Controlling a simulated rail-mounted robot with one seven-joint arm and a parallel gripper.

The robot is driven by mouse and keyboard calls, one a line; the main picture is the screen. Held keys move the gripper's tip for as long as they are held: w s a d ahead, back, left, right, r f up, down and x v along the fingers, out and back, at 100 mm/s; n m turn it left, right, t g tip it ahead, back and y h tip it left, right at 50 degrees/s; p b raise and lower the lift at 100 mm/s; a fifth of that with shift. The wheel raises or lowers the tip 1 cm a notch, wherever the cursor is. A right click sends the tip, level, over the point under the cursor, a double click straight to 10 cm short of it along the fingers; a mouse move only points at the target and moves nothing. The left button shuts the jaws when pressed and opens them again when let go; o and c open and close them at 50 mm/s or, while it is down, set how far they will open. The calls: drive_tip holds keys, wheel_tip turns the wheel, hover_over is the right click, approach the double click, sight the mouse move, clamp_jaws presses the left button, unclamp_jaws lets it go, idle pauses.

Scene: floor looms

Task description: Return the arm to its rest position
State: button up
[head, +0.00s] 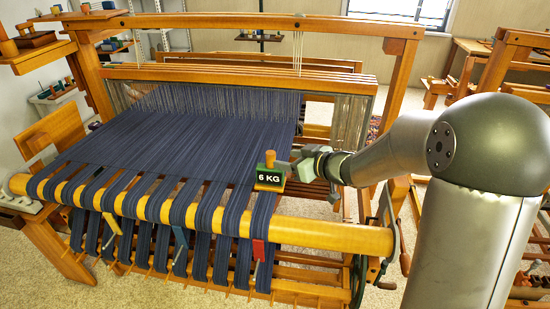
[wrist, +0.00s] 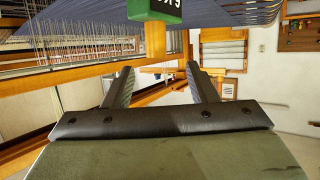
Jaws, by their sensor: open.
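My gripper (head: 294,166) is at the right side of the floor loom, just above the wooden front beam (head: 330,235). In the wrist view, the two fingers of my gripper (wrist: 160,85) stand wide apart with nothing between them. A green block labelled 6 KG (head: 268,172) with a wooden knob is at the right edge of the blue warp, just left of my fingers. It also shows at the top of the wrist view (wrist: 155,8), beyond the fingertips. The head view does not show clearly whether the fingers touch it.
The blue warp (head: 160,140) spreads over the loom, with strips wrapped over the front beam. A red tag (head: 258,250) hangs among the strips. The loom's right upright (head: 397,80) and a crank (head: 392,225) are close to my arm. Another loom (head: 500,75) stands at the right.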

drive_tip(key=s+d+r+m+t+h, duration=0.1)
drive_tip(key=s+d+r+m+h, duration=0.1)
drive_tip(key=s+d+h, duration=0.3)
drive_tip(key=d+r+m+t+h, duration=0.1)
drive_tip(key=d+m+h, duration=0.1)
drive_tip(key=d, duration=0.5)
drive_tip(key=s+d+f+m+g+h, duration=0.2)
drive_tip(key=s+d+m+h, duration=0.25)
drive_tip(key=s, duration=0.35)
drive_tip(key=s+a+f+g, duration=0.2)
drive_tip(key=s+g, duration=0.2)
drive_tip(key=s, duration=0.6)
drive_tip(key=s+a+f+m+g+y, duration=0.1)
drive_tip(key=s+g, duration=0.3)
drive_tip(key=s, duration=0.6)
drive_tip(key=shift+s+a+f+g, duration=0.15)
drive_tip(key=shift+a+f+g, duration=0.15)
drive_tip(key=shift+a+f, duration=0.3)
drive_tip(key=shift+d+f, duration=0.1)
